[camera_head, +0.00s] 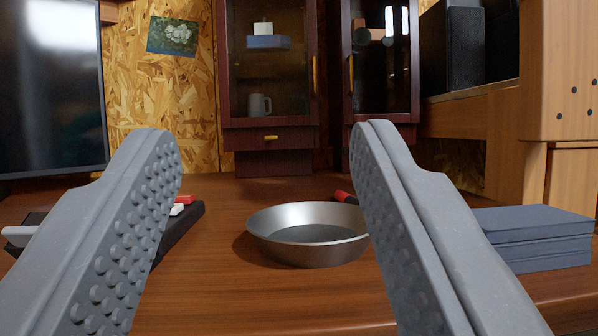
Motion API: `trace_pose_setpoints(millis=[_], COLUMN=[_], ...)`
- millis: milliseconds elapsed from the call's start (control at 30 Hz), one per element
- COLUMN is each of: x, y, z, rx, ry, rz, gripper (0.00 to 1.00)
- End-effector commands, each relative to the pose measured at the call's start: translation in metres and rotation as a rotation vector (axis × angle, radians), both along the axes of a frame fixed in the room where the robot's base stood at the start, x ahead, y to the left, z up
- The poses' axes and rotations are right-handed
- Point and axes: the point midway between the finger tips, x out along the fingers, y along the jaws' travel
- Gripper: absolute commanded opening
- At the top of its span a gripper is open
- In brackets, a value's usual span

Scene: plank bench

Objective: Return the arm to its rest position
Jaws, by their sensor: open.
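My gripper (263,130) is open in the head camera view. Its two grey studded fingers stand wide apart, one at the left and one at the right, with nothing between them. Behind the gap, a round metal bowl (309,252) sits on the brown wooden bench (215,305). The bowl looks empty and apart from the fingers. My right finger overlaps the bowl's right edge in the picture.
A black tray (190,219) with red and white items is partly hidden behind the left finger. A red object (344,197) lies behind the bowl. Blue stacked books (535,238) are right, a dark screen (50,90) left. Glass-door cabinets (268,140) stand at the back.

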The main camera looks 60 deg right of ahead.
Motion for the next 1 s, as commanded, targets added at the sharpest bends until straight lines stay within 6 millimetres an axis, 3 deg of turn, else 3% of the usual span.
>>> trace_pose_setpoints(millis=[367,567,800,1000], x=[0.000,0.003,0.003,0.006], y=[-0.003,-0.033,-0.076,-0.093], z=[0.002,0.014,0.033,0.048], rx=[0.008,0.106,0.331,0.534], ry=[0.007,0.118,0.368,0.584], rz=[-0.014,-0.165,-0.366,-0.404], gripper=[0.47,0.47,0.47,0.47])
